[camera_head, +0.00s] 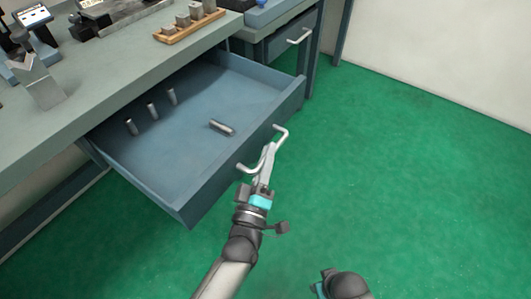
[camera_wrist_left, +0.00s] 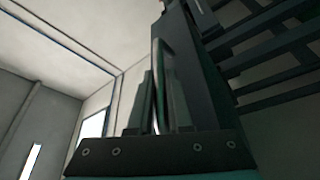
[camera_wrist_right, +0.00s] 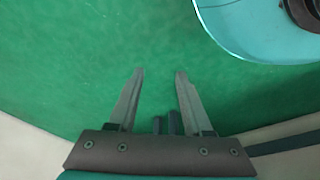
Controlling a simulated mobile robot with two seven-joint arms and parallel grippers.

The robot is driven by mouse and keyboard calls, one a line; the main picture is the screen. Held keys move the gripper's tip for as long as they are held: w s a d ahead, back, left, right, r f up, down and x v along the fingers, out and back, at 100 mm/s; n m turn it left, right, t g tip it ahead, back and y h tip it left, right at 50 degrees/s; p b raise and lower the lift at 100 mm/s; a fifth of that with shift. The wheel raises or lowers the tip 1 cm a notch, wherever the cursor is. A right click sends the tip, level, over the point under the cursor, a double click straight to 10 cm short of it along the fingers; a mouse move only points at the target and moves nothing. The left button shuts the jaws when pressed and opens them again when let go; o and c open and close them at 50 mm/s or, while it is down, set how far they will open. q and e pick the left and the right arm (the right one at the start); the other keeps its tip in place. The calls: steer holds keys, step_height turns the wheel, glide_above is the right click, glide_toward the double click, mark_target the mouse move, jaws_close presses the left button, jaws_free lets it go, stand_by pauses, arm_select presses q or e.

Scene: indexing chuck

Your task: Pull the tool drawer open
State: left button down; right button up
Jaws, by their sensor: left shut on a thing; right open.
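The blue-grey tool drawer (camera_head: 210,185) stands open, pulled out from under the workbench in the head view. Three metal pins stand upright in it on the left, and one metal cylinder (camera_head: 221,127) lies on its floor. My left gripper (camera_head: 266,160) is shut on the drawer's pale bar handle (camera_head: 279,132) at the drawer front. In the left wrist view the handle (camera_wrist_left: 157,85) shows as a light curved bar at the fingers. My right gripper (camera_wrist_right: 160,75) is open and empty above the green floor in the right wrist view.
The workbench top (camera_head: 130,70) carries a wooden tray (camera_head: 190,24) with metal blocks, a V-shaped metal block (camera_head: 37,80) and other fixtures. A second, closed drawer (camera_head: 290,40) is at the back right. The green floor (camera_head: 400,170) on the right is clear.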

arm_select(q)
steer(key=c, duration=0.8)
jaws_free()
steer(key=shift+c, duration=0.2)
steer(key=shift+s+a, duration=0.1)
steer(key=shift+s, duration=0.1)
steer(key=p+v, duration=0.2)
steer(key=v, duration=1.3)
arm_select(e)
steer(key=s+f, duration=0.1)
steer(key=d+f, duration=0.1)
steer(key=s+d+f, duration=0.1)
steer(key=f, duration=0.1)
steer(key=shift+s+d, duration=0.2)
steer(key=shift+s, duration=0.15)
arm_select(q)
steer(key=shift+w, duration=0.1)
